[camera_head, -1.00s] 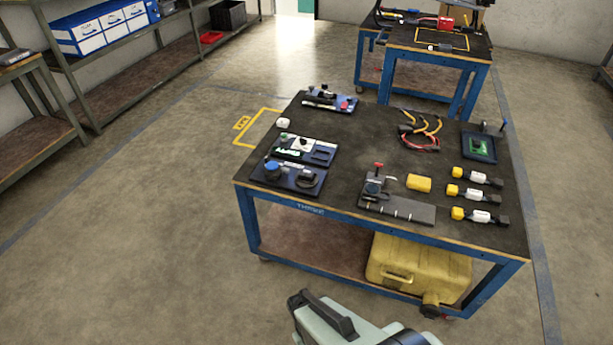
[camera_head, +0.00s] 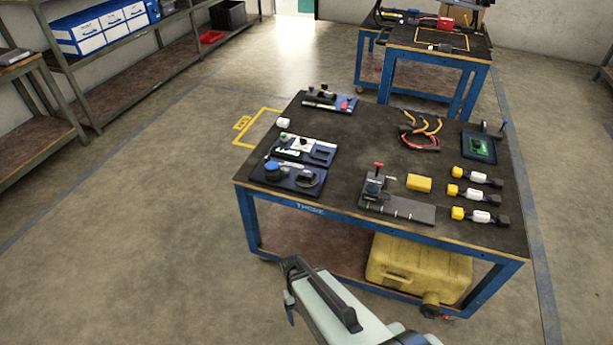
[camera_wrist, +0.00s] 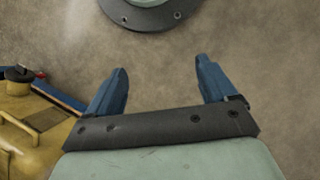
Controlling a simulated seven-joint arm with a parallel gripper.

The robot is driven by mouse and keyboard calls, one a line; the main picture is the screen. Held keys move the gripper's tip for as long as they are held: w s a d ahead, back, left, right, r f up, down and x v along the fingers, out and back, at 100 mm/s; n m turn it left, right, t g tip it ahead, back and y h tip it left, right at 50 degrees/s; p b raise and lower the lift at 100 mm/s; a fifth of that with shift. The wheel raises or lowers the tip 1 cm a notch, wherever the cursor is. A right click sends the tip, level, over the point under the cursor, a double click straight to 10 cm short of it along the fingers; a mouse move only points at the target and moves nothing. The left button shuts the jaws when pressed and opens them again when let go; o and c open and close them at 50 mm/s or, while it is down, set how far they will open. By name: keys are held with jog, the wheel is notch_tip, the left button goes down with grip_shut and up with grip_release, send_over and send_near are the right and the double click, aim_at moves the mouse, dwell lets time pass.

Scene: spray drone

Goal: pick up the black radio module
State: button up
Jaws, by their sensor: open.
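I cannot single out the black radio module for certain in the head view. A small black item (camera_head: 308,178) lies on the front-left dark blue tray (camera_head: 262,176), beside a blue round part (camera_head: 274,169). Other small dark parts lie on the tray behind it (camera_head: 330,160) and on the back tray (camera_head: 345,108). My gripper (camera_wrist: 162,64) is open and empty in the wrist view, its two blue fingers wide apart over bare floor. In the head view my arm's end is low in front of the workbench (camera_head: 365,140), well away from the trays.
Several yellow-white-black cylinders (camera_head: 478,195), a yellow block (camera_head: 419,183), a red-handled clamp fixture (camera_head: 376,188) and orange-red cables (camera_head: 420,132) occupy the bench's middle and right. A yellow case (camera_head: 410,265) sits on the lower shelf; it shows in the wrist view (camera_wrist: 30,135). Floor left is clear.

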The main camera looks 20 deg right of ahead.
jog(key=w+d+r+m+t, duration=0.1)
jog(key=w+d+r, duration=0.15)
jog(key=w, duration=0.45)
jog(key=w+d+r+m+t, duration=0.1)
jog(key=w+d+r, duration=0.1)
jog(key=w+r, duration=0.35)
jog(key=m+t, duration=0.2)
jog(key=m, duration=0.2)
send_near(306, 174)
jog(key=s+a+f, duration=0.1)
jog(key=s+f, duration=0.1)
jog(key=s+a+f, duration=0.2)
jog(key=f, duration=0.1)
jog(key=s+a+f, duration=0.2)
jog(key=shift+s+a+f, duration=0.15)
jog(key=shift+s+f, duration=0.15)
jog(key=w+d+r+m+t, duration=0.1)
jog(key=w+d+r, duration=0.2)
jog(key=r, duration=0.3)
jog(key=w+d+r, duration=0.2)
jog(key=r, duration=0.5)
jog(key=shift+w+d+f, duration=0.1)
jog(key=shift+w+f, duration=0.05)
jog(key=shift+f, duration=3.35)
jog(key=shift+w+f, duration=0.2)
jog(key=shift+f, duration=3.3)
jog(key=c, duration=1.1)
jog(key=shift+c, duration=0.2)
